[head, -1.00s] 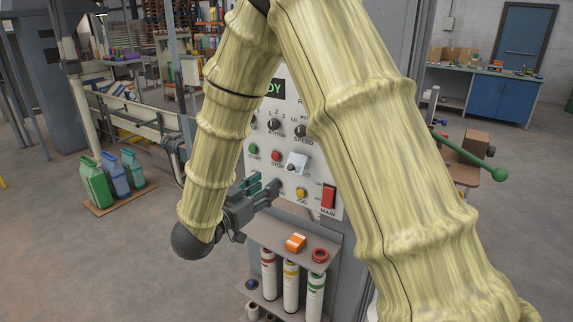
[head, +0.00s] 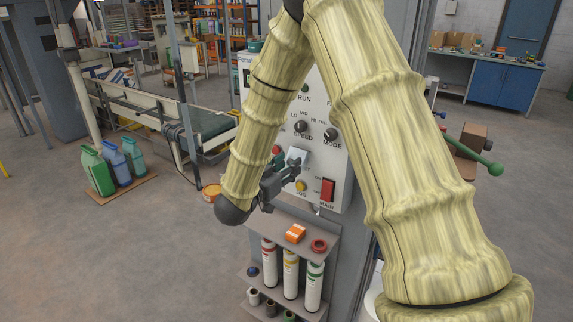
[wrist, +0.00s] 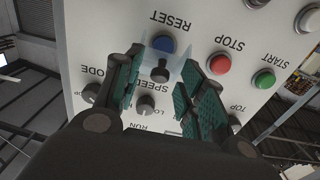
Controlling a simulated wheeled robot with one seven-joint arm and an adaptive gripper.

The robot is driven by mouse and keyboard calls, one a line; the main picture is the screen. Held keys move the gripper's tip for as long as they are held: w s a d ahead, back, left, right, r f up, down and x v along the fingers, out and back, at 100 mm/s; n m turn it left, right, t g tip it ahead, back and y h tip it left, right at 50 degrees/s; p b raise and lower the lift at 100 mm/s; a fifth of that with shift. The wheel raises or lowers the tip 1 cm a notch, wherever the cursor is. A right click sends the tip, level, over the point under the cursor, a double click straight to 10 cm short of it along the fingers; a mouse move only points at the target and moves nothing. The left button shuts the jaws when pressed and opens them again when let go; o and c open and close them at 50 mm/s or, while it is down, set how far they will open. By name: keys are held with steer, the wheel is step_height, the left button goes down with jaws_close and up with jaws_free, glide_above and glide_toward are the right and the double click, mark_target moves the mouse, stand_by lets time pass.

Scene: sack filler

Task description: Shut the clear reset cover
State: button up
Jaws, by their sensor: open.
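The clear reset cover (head: 298,157) is a small pale see-through flap on the white control panel (head: 320,110). In the wrist view, which is upside down, the cover (wrist: 158,66) stands out from the panel by the blue RESET button (wrist: 163,43), so it looks raised. My gripper (head: 294,171) is open in front of the panel, close to the cover. In the wrist view its green-padded fingers (wrist: 155,90) are spread, with the cover between or just beyond their tips. I cannot tell whether they touch it.
The red STOP button (wrist: 219,64) and green START button (wrist: 263,79) are beside RESET. The yellow JOG button (head: 300,186) and red MAIN switch (head: 328,189) are lower. A shelf (head: 267,228) below holds an orange block (head: 295,233) and a red ring (head: 319,246).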

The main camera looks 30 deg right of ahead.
jaws_close()
